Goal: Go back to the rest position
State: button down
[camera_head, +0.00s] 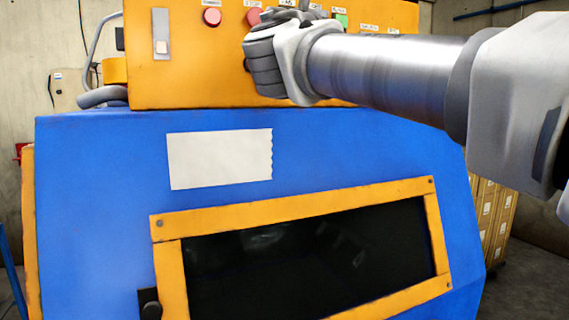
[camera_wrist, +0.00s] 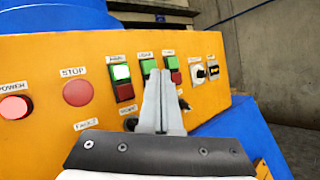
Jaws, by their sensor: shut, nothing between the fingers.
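My gripper shows in the wrist view (camera_wrist: 160,78) with its two grey fingers together and nothing between them. Its fingertips are in front of the orange control panel (camera_wrist: 45,52), over the area of the green and red buttons. In the head view my arm reaches in from the right, and its wrist end covers part of the orange panel (camera_head: 180,85); the fingers are mostly hidden there. I cannot tell whether the fingertips touch the panel.
The blue machine body (camera_head: 100,200) fills the space below the panel, with an orange-framed dark window (camera_head: 300,262). The panel bears a lit red POWER button (camera_wrist: 14,107), a red STOP button (camera_wrist: 78,92) and black knobs. Stacked boxes (camera_head: 492,215) stand behind at right.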

jog(key=s+d+f+m+g, duration=0.3)
jog(key=d+f+m, duration=0.2)
jog(key=f, duration=0.4)
jog(key=s+d+f+m+g, duration=0.2)
jog(key=d+f+m+g, duration=0.25)
jog(key=f, duration=0.35)
jog(key=s+d+f+m+g, duration=0.3)
jog(key=d+f+m, duration=0.2)
jog(key=f, duration=0.4)
jog(key=s+a+f+m+g+y, duration=0.3)
jog(key=s+f+m, duration=0.4)
jog(key=f, duration=0.4)
jog(key=s+a+f+m+g+y, duration=0.3)
jog(key=s+f+m, duration=0.4)
jog(key=s+f, duration=0.2)
notch_tip(320, 180, down, 3)
jog(key=shift+s+r+y, duration=0.15)
jog(key=shift+s+y, duration=0.1)
jog(key=shift+y, duration=0.15)
